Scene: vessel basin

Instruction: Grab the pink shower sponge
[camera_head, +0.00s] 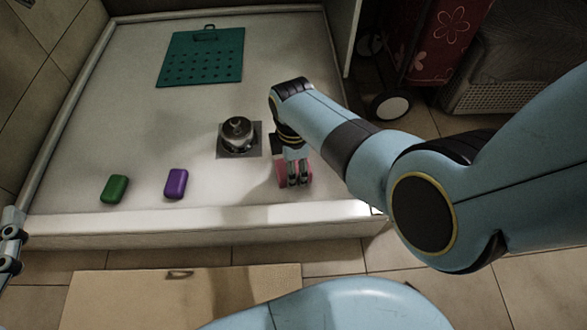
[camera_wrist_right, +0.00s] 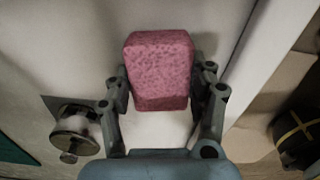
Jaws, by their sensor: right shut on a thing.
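The pink sponge (camera_wrist_right: 160,68) is a speckled block between the two fingers of my right gripper (camera_wrist_right: 160,85) in the right wrist view. The fingers press on its two sides. In the head view my right gripper (camera_head: 297,180) points down at the front right of the white basin, and only small parts of the pink sponge (camera_head: 281,178) show around the fingers. I cannot tell whether the sponge touches the basin floor. Part of my left gripper (camera_head: 10,240) shows at the left edge of the head view; its fingertips are not clear.
A metal pot-like fitting (camera_head: 238,133) stands on a square plate left of my right gripper. A purple bar (camera_head: 176,184) and a green bar (camera_head: 114,189) lie further left. A teal perforated mat (camera_head: 202,57) lies at the back. The basin's raised front rim (camera_head: 200,228) runs before them.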

